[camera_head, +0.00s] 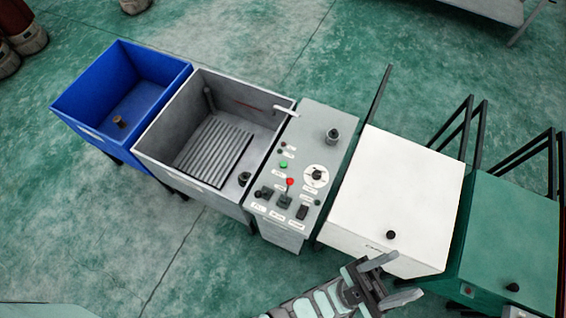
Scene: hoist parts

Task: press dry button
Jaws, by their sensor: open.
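The grey control panel (322,132) stands between the grey tank and the white box. It carries a green button (284,164), a red-topped control (290,182), a round white dial (317,176) and several dark switches along its front. The small labels cannot be read, so I cannot tell which one is the dry button. My gripper (394,280) is at the bottom, right of centre, with its two fingers apart and nothing between them. It is in front of the white box in the picture, to the lower right of the panel, and appears clear of the buttons.
A grey tank (158,148) with a ribbed plate and a blue bin (78,100) stand left of the panel. A white box (400,190) and a green box (515,235), each with a black knob, stand right. Dark upright bars rise behind them. Green floor is open in front at left.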

